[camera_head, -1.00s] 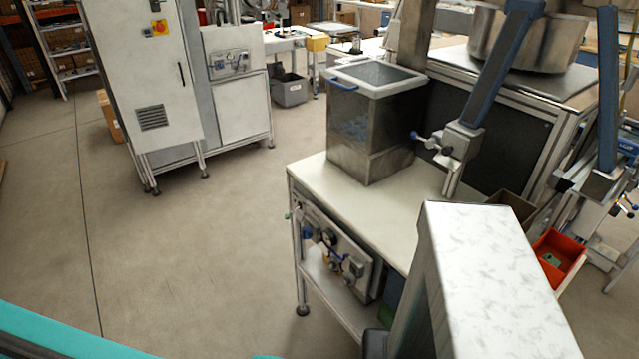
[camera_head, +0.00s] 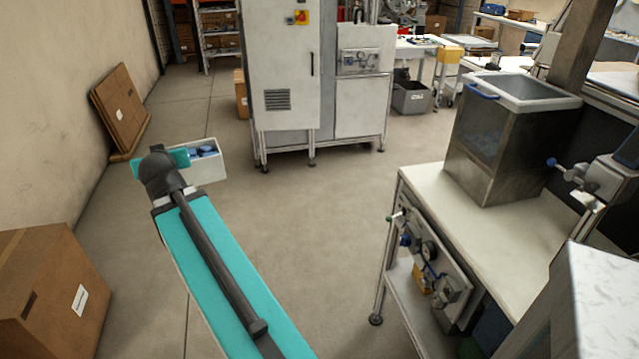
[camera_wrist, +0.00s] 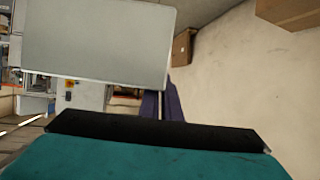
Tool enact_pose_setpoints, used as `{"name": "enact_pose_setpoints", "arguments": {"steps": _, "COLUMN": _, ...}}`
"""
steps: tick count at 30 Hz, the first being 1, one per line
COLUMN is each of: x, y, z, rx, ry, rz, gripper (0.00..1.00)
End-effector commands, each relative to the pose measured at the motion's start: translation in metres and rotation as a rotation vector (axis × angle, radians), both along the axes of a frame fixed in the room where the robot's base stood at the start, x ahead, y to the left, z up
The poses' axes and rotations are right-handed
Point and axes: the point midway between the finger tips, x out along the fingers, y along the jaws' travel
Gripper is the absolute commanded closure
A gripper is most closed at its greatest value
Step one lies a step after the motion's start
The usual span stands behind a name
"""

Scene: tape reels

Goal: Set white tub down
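The white tub (camera_head: 208,168) is at the far end of my outstretched teal arm in the head view, with blue pieces inside. It appears held in the air above open floor, roughly level. In the wrist view the tub's plain pale wall (camera_wrist: 95,45) fills the upper left. My gripper (camera_wrist: 164,104) shows there as a dark purple finger against the tub's lower right edge. It appears shut on the tub; the other finger and the grip itself are hidden. In the head view my wrist covers the gripper.
A white-topped bench (camera_head: 490,220) with a steel hopper (camera_head: 495,150) stands on the right. A tall grey cabinet (camera_head: 283,75) is at the back. A large cardboard box (camera_head: 50,290) is at the left front, and flat cardboard (camera_head: 120,108) leans on the wall. Floor between is clear.

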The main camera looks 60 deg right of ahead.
Motion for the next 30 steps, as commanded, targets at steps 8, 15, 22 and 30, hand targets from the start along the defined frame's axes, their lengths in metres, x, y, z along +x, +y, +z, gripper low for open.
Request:
{"name": "enact_pose_setpoints", "arguments": {"steps": 8, "x": -0.063, "y": -0.093, "z": -0.008, "rx": 0.001, "ry": 0.008, "rz": -0.238, "gripper": 1.00}}
{"name": "enact_pose_setpoints", "arguments": {"steps": 15, "x": -0.129, "y": -0.161, "z": -0.012, "rx": 0.003, "ry": 0.011, "rz": -0.447, "gripper": 1.00}}
{"name": "enact_pose_setpoints", "arguments": {"steps": 22, "x": -0.202, "y": -0.215, "z": -0.014, "rx": 0.004, "ry": 0.013, "rz": -0.652, "gripper": 1.00}}
{"name": "enact_pose_setpoints", "arguments": {"steps": 30, "x": -0.297, "y": -0.263, "z": -0.013, "rx": 0.003, "ry": 0.012, "rz": -0.897, "gripper": 1.00}}
